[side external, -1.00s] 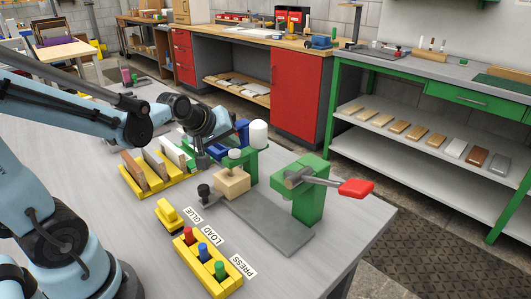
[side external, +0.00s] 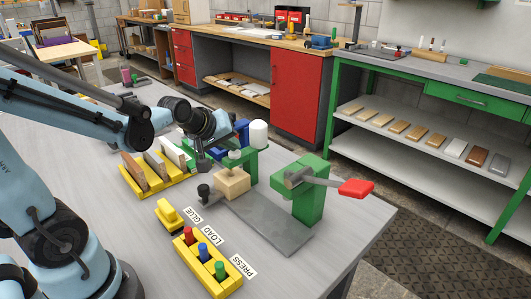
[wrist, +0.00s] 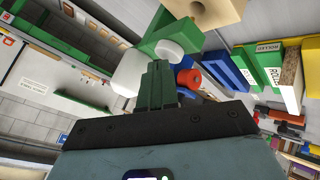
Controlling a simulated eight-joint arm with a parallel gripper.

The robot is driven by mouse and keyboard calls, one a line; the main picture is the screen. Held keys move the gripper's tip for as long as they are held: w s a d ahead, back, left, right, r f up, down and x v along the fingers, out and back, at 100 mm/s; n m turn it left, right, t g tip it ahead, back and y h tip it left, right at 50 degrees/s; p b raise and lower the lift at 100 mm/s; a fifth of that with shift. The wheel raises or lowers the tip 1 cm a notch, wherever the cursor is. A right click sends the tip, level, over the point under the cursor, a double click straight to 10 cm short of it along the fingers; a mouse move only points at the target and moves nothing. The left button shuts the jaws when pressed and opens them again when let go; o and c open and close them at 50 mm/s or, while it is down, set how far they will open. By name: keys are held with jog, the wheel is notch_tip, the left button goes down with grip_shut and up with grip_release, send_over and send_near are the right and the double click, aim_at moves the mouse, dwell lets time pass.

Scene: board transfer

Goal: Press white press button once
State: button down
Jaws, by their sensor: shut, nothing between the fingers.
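A small white round button (side external: 235,154) shows on the green stand, just above a pale wooden block (side external: 232,182). In the wrist view the white button (wrist: 168,50) lies just beyond my fingertips and a little to the right. A larger white cylinder (side external: 258,134) stands behind it on the same stand and also shows in the wrist view (wrist: 128,74). My gripper (side external: 204,168) is shut and empty, left of the button in the side view. Its closed green fingers (wrist: 158,68) appear apart from the button, though the exact gap is hard to judge.
A green press (side external: 311,200) with a red-tipped lever (side external: 356,188) stands at the right. A yellow rack (side external: 150,186) of boards lies left of my gripper. A black knob (side external: 204,192) stands near the block.

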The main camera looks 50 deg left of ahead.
aim_at(231, 154)
jog(key=shift+f, duration=0.2)
dwell(0.3)
jog(key=shift+r, duration=0.9)
jog(key=shift+r, duration=2.55)
jog(key=s+d+f+m+g+h, duration=0.2)
jog(key=s+d+f+m, duration=0.3)
jog(key=s+d+m, duration=0.4)
jog(key=shift+s+d+m, duration=0.25)
jog(key=shift+s+m, duration=0.05)
jog(key=shift+m, duration=0.9)
